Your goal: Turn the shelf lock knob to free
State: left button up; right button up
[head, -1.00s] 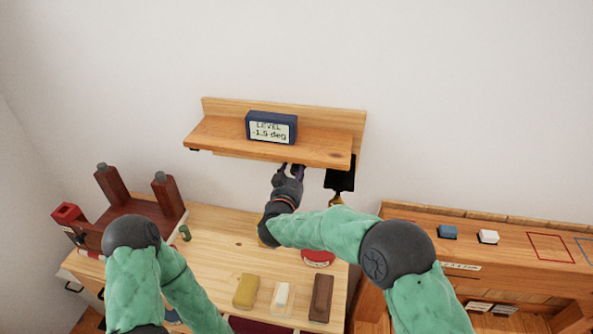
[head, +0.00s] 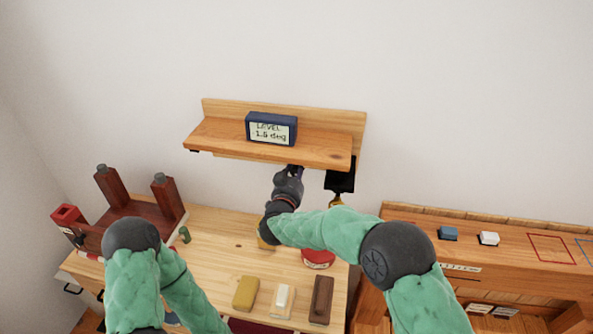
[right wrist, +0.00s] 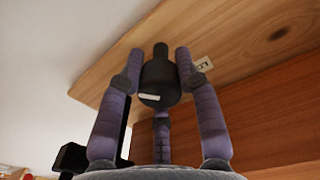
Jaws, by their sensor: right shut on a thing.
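The wooden wall shelf (head: 225,137) shows in the head view with a blue level display (head: 270,129) standing on it. The display's small figures are hard to read, about 1.8 deg. My right gripper (head: 293,171) is under the shelf's front edge. In the right wrist view the dark round lock knob (right wrist: 160,82), with a pale mark on its face, sits under the shelf board (right wrist: 135,50). My right gripper's purple fingers (right wrist: 158,85) are shut around it. A small label, partly hidden by a finger, is beside the knob. My left gripper is out of view.
A black bracket (head: 341,180) hangs under the shelf's right end. The workbench (head: 222,222) below carries a yellow block (head: 246,292), a white block (head: 281,298), a brown block (head: 321,299) and a red round thing (head: 318,259). A wooden desk stands at right.

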jog(key=m+b, duration=0.2)
jog(key=m, duration=0.2)
jog(key=shift+f+b, duration=0.1)
jog(key=shift+b, duration=0.25)
jog(key=m+b, duration=0.2)
jog(key=m, duration=0.1)
jog(key=shift+m, duration=0.4)
jog(key=m+b, duration=0.4)
jog(key=shift+m+b, duration=1.2)
jog(key=shift+m, duration=0.5)
jog(key=o, duration=1.2)
jog(key=shift+c, duration=0.2)
